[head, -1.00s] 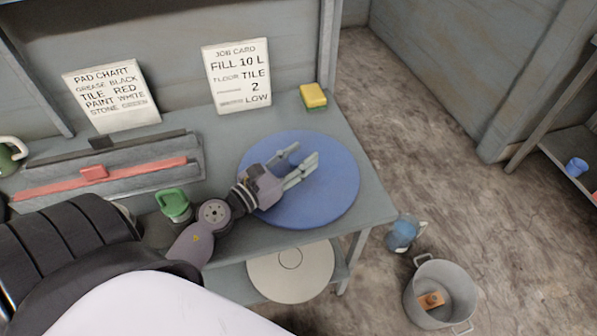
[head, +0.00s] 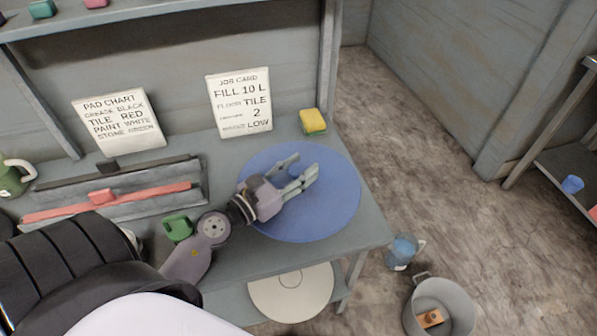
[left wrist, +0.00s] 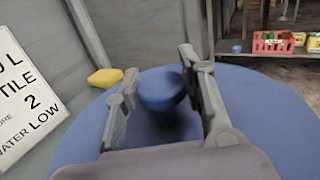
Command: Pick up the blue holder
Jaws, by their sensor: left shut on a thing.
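The blue holder (head: 325,217) is a wide round blue disc with a knob in its middle, over the right end of the grey bench (head: 372,232). In the left wrist view the knob (left wrist: 160,90) stands between my two fingers, and the disc (left wrist: 262,105) spreads out below them. My left gripper (head: 303,171) is shut on the knob, reaching in low from the left; it also shows in the left wrist view (left wrist: 162,68). The holder looks about level. Whether its underside is clear of the bench is hard to tell. My right gripper is not in view.
A yellow-green sponge (head: 313,121) lies behind the disc, near the job card (head: 239,103). A green object (head: 177,227) and a rack with a red bar (head: 105,203) are left. A jug (head: 402,252) and metal bucket (head: 440,308) stand on the floor right.

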